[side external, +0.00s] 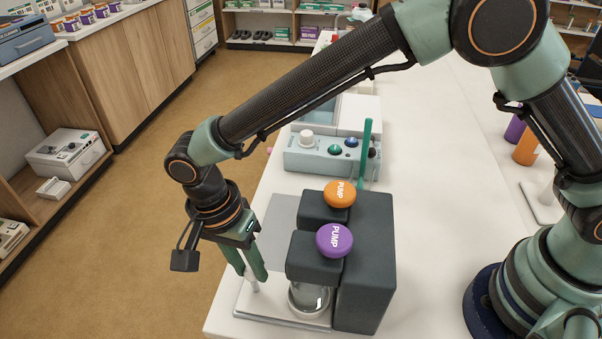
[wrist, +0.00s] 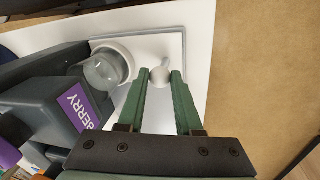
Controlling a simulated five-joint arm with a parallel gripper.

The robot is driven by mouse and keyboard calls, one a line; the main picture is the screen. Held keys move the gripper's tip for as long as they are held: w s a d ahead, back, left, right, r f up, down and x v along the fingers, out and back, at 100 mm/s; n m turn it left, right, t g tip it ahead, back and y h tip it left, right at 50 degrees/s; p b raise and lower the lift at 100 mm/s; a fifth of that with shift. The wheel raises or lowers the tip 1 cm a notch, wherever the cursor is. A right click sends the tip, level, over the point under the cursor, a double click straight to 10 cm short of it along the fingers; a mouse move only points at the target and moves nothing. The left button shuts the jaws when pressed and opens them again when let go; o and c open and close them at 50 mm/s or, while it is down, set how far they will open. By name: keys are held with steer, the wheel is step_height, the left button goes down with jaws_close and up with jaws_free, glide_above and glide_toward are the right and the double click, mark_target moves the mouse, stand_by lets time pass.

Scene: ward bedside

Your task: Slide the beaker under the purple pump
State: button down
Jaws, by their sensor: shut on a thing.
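The clear glass beaker (side external: 309,299) stands upright in a white ring below the purple pump's block. Its top is hidden by that block in the side view. The wrist view shows the beaker (wrist: 103,70) and the white ring (wrist: 126,52) at the block's edge. The purple pump button (side external: 334,240) sits on the nearer dark block. My gripper (side external: 254,282) is low, left of the beaker. In the wrist view, my gripper (wrist: 160,78) is shut on a small whitish knob (wrist: 160,74) beside the ring. I cannot tell whether the knob joins the ring.
The orange pump button (side external: 340,194) is just behind the purple one, on the same dark dispenser (side external: 368,262). A pale plate (side external: 258,310) lies under the beaker. Behind stands a blue-grey device (side external: 330,158) with knobs. The white table's left edge is close to my gripper.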

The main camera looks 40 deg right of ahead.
steer(key=shift+s+a, duration=0.1)
steer(key=shift+s, duration=0.1)
steer(key=c, duration=0.6)
jaws_free()
steer(key=shift+w, duration=0.1)
steer(key=r, duration=0.4)
steer(key=w+a+r, duration=0.1)
steer(key=r, duration=0.7)
steer(key=shift+w+a, duration=0.2)
steer(key=shift+a, duration=0.15)
steer(key=w+d+r+n+t+y, duration=0.15)
steer(key=d+r, duration=0.25)
steer(key=d, duration=0.5)
steer(key=w+d+r+n+t+y, duration=0.1)
steer(key=w+d+r+n, duration=0.2)
steer(key=d, duration=0.6)
steer(key=s+d+n+t, duration=0.1)
steer(key=s+d+n, duration=0.1)
steer(key=d, duration=0.3)
steer(key=s+d+n+t, duration=0.2)
steer(key=s+d, duration=0.1)
steer(key=d, duration=0.3)
steer(key=s+d+n+t+h, duration=0.1)
steer(key=s+d+n, duration=0.1)
steer(key=d, duration=0.4)
steer(key=shift+s+f+n+t, duration=0.1)
steer(key=shift+s+n+t, duration=0.25)
steer(key=shift+s, duration=0.05)
